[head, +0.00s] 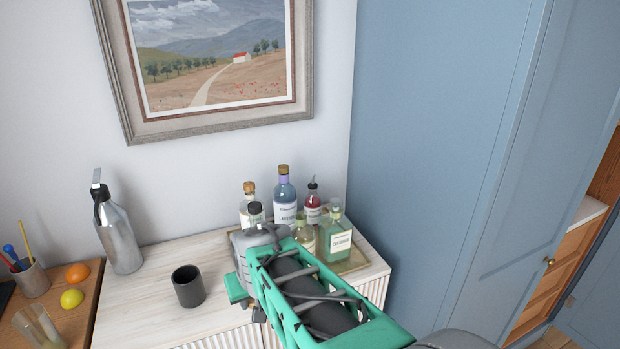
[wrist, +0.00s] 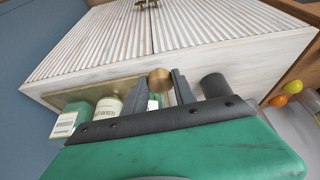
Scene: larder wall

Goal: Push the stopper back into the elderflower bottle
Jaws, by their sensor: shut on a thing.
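My gripper (wrist: 165,84) is shut on a round brown-gold stopper (wrist: 158,80), seen between its two dark fingers in the wrist view. Part of a pale bottle with green (wrist: 154,102) shows between the fingers, just below the stopper; I cannot tell whether the stopper touches it. In the head view my green arm hides the fingers and the stopper. Several bottles stand upright at the tray behind my arm. I cannot clearly read which label says elderflower. A bottle with a pale label (wrist: 107,108) is beside the fingers in the wrist view.
The bottles include a lavender one (head: 285,195), a red one (head: 313,208) and a green one (head: 337,242) on the tray (head: 352,264). A dark cup (head: 188,287) and a steel bottle (head: 119,235) stand left. White cabinet top (head: 140,315) is clear in front.

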